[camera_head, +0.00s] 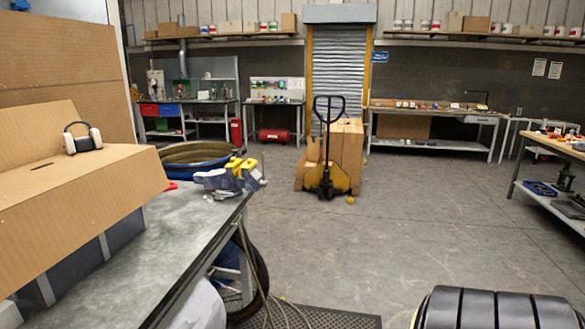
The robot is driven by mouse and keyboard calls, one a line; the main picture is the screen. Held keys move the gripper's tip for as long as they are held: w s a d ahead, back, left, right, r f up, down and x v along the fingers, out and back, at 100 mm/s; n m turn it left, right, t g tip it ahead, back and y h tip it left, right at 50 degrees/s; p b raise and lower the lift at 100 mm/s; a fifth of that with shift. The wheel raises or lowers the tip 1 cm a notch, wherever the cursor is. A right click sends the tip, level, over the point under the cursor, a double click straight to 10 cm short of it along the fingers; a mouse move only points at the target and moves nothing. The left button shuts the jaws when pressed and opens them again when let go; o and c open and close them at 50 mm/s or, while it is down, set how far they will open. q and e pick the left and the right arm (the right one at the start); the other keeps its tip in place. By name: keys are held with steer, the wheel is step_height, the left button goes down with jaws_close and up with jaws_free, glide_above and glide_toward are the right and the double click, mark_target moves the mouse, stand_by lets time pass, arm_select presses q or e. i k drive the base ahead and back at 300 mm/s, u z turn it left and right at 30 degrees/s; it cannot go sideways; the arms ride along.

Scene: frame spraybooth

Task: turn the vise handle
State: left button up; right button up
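A vise (232,178) with yellow jaws and a grey body stands at the far right corner of the grey workbench (165,235). A thin bar shows at its right end, beyond the bench edge, and looks like the handle; it is too small to tell its angle. Neither of my grippers is in view, and nothing touches the vise.
Cardboard boxes (75,195) with earmuffs (83,138) on top fill the bench's left side. A blue round tub (195,155) is behind the vise. A hose (252,270) hangs below the bench edge. A pallet jack (328,170) with boxes stands farther back.

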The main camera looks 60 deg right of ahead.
mark_target(263, 184)
steer(key=z, duration=0.2)
steer(key=k, duration=0.35)
steer(key=z, duration=2)
steer(key=i, duration=3.15)
steer(key=u, duration=1.2)
